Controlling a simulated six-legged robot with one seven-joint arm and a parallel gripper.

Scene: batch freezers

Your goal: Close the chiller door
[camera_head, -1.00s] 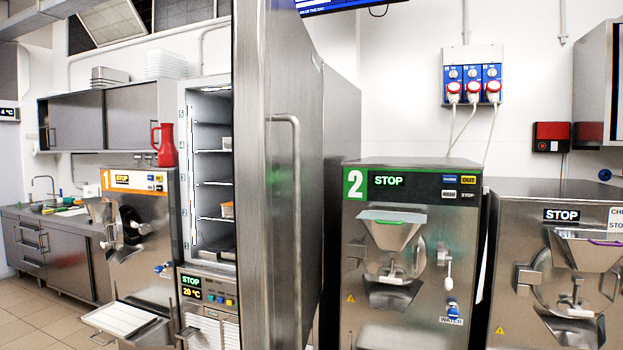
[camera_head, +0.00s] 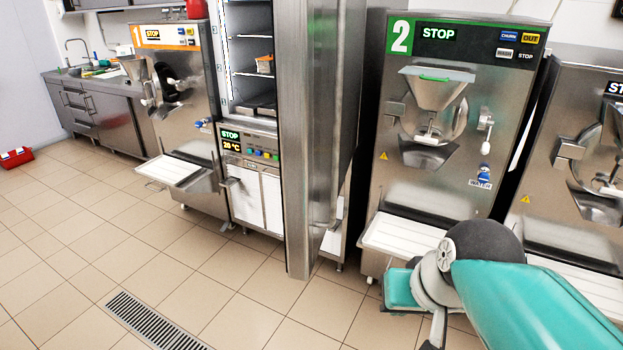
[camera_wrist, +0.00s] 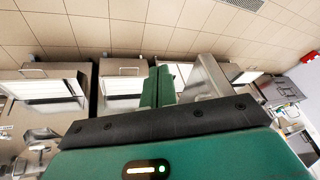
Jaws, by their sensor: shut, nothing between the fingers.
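The chiller door (camera_head: 310,150) is a tall steel panel standing open, edge-on towards me. Left of it the open chiller (camera_head: 252,140) shows lit shelves, a small container inside and a panel reading STOP and 20 °C. The door handle does not show clearly now. In the wrist view, which is upside down, my gripper (camera_wrist: 158,86) has its green fingers together with nothing between them. A slanted steel panel, seemingly the door (camera_wrist: 207,78), shows just right of the fingers. No contact is visible. In the head view my arm enters at lower right and the fingertips cannot be made out.
Machine 1 (camera_head: 180,90) with a protruding tray (camera_head: 172,170) stands left of the chiller. Machine 2 (camera_head: 455,110) and its white tray (camera_head: 402,238) stand right of the door. Open tiled floor with a drain grate (camera_head: 152,322) lies in front. A red box (camera_head: 16,157) is far left.

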